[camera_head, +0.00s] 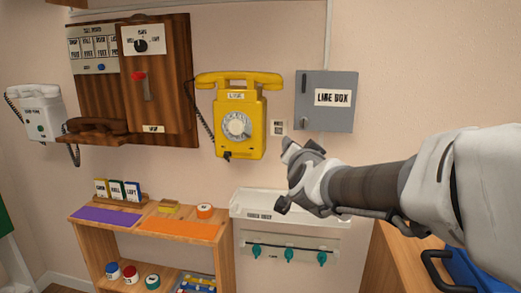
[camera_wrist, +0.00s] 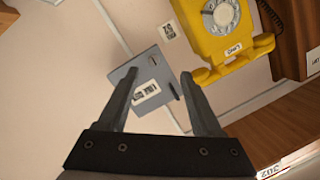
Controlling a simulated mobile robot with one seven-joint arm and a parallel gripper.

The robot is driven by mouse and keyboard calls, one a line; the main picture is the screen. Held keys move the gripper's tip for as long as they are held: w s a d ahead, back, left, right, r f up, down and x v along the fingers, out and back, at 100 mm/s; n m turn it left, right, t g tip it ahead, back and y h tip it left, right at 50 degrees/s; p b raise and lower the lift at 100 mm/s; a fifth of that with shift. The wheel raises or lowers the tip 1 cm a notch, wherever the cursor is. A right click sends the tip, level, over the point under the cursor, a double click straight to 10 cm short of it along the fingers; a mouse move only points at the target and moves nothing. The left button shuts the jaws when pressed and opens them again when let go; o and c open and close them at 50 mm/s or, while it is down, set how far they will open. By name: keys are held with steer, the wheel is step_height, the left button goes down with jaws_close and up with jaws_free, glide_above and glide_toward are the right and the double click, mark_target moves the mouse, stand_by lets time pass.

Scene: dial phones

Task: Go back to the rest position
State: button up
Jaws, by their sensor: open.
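My gripper (camera_head: 286,176) is at the centre right of the head view, in front of the wall below the grey line box. In the wrist view my gripper (camera_wrist: 156,80) has its two dark fingers spread, with nothing between them that it holds. The yellow dial phone (camera_head: 246,112) hangs on the wall to the left of my gripper; it also shows at the top of the wrist view (camera_wrist: 210,48). The grey line box (camera_head: 309,91) is closed on the wall; in the wrist view it appears (camera_wrist: 143,65) behind the fingers, apart from them.
A wooden wall panel (camera_head: 183,75) and a white phone (camera_head: 44,112) are at left. A wooden shelf (camera_head: 225,262) with purple and orange mats stands below. A white tray unit (camera_head: 290,233) with teal hooks lies under my gripper. A blue crate (camera_head: 466,272) stands at lower right.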

steer(key=s+d+f+n+g, duration=0.25)
steer(key=s+f+g, duration=0.2)
steer(key=s, duration=0.55)
steer(key=s+d+f+n+g, duration=0.1)
steer(key=s+f+n+g, duration=0.3)
steer(key=s, duration=0.6)
steer(key=s+d+f+n+g, duration=0.1)
steer(key=s+f+g, duration=0.2)
steer(key=s+f, duration=0.5)
step_height(320, 180, up, 24)
steer(key=s+p, duration=0.1)
steer(key=p, duration=2.1)
steer(key=shift+s+y, duration=0.3)
steer(key=shift+y, duration=0.1)
steer(key=shift+t, duration=0.25)
